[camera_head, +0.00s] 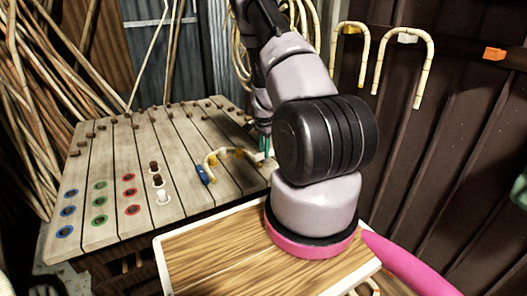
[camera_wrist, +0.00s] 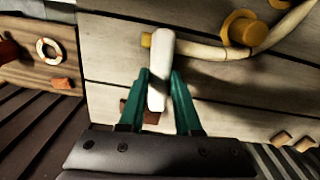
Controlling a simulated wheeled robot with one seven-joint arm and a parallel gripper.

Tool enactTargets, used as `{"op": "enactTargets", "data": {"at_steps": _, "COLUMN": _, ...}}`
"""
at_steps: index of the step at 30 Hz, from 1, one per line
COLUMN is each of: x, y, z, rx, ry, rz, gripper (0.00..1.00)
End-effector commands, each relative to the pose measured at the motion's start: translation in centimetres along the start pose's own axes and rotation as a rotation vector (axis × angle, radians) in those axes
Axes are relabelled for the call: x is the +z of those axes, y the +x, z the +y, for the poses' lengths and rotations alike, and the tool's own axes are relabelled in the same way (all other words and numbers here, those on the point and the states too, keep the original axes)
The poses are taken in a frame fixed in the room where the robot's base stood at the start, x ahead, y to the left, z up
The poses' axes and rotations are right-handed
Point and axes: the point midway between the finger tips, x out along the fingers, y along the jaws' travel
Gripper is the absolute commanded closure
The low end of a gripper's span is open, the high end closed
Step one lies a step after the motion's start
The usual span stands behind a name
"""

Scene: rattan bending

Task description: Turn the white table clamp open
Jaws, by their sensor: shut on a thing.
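The white table clamp (camera_wrist: 163,48) is a short rounded white bar in the wrist view. It stands between the two green fingers of my gripper (camera_wrist: 160,80), which is shut on it. In the head view my gripper (camera_head: 264,147) is low at the table's right side, partly hidden by my arm. A little of the white clamp (camera_head: 260,158) shows there. A bent rattan cane (camera_wrist: 205,50) has its yellow-tipped end right beside the clamp. The cane also shows in the head view (camera_head: 226,152), curving left to a blue piece.
The slatted wooden table (camera_head: 110,170) has several pegs and rows of blue, green and red rings. A yellow peg (camera_wrist: 245,28) is beside the cane. A wooden-topped surface (camera_head: 205,260) is in front. Bent canes (camera_head: 424,60) hang on the right wall.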

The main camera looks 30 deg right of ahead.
Motion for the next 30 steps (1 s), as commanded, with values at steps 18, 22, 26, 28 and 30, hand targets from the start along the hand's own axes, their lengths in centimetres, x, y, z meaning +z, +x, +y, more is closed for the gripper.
{"op": "enactTargets", "data": {"at_steps": 18, "x": -0.08, "y": -0.2, "z": -0.35, "rx": -0.007, "ry": -0.549, "rz": 0.004, "gripper": 1.0}}
{"op": "enactTargets", "data": {"at_steps": 22, "x": -0.04, "y": -0.2, "z": -0.4, "rx": -0.008, "ry": -0.674, "rz": 0.005, "gripper": 1.0}}
{"op": "enactTargets", "data": {"at_steps": 26, "x": -0.04, "y": -0.21, "z": -0.43, "rx": -0.008, "ry": -0.797, "rz": 0.006, "gripper": 1.0}}
{"op": "enactTargets", "data": {"at_steps": 28, "x": -0.05, "y": -0.21, "z": -0.44, "rx": -0.008, "ry": -0.863, "rz": 0.006, "gripper": 1.0}}
{"op": "enactTargets", "data": {"at_steps": 30, "x": -0.08, "y": -0.22, "z": -0.43, "rx": -0.008, "ry": -0.93, "rz": 0.007, "gripper": 1.0}}
